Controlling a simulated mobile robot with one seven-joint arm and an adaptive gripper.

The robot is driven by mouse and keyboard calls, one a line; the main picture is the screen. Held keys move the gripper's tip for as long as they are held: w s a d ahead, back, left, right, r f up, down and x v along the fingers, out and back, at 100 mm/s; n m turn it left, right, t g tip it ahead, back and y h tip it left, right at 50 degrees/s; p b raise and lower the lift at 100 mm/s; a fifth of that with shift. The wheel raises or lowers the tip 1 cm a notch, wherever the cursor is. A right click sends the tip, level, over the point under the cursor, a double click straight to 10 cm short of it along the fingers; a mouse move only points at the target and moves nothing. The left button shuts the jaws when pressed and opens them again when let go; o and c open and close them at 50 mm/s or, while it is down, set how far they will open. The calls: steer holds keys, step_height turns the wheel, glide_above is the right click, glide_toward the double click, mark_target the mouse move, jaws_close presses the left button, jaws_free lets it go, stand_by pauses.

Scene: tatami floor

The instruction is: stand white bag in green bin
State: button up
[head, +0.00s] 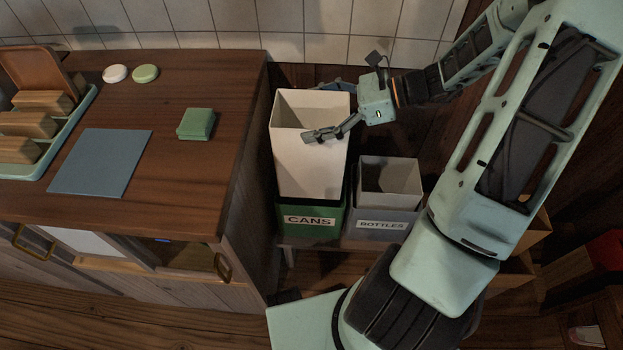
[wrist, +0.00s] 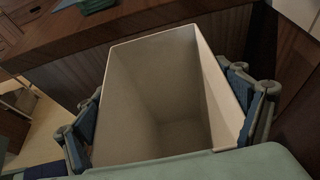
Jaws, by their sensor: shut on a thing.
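The white bag (head: 308,165) is a tall, open-topped, box-like bag that stands roughly upright at the green bin (head: 312,222) labelled CANS. Its lower end is at the bin's mouth and looks to be inside the front rim; how deep it goes is hidden. My gripper (head: 324,112) reaches in from the right and is shut on the bag's upper part, one finger on the near side and one on the far side. In the wrist view the bag (wrist: 155,95) is open and empty, with blue-padded fingers pressed at its left and right walls.
A grey bin (head: 382,224) labelled BOTTLES, with a pale liner (head: 390,178), stands just right of the green bin. A wooden counter (head: 180,165) is close on the left, bearing a blue mat, a green block and a tray. A tiled wall (head: 340,35) is behind.

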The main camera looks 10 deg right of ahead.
step_height(320, 180, down, 20)
steer(key=b, duration=0.6)
steer(key=shift+f, duration=0.3)
steer(key=shift+f+b, duration=0.35)
steer(key=shift+f, duration=0.15)
steer(key=o, duration=1)
steer(key=shift+s+f, duration=0.1)
steer(key=shift+o, duration=0.2)
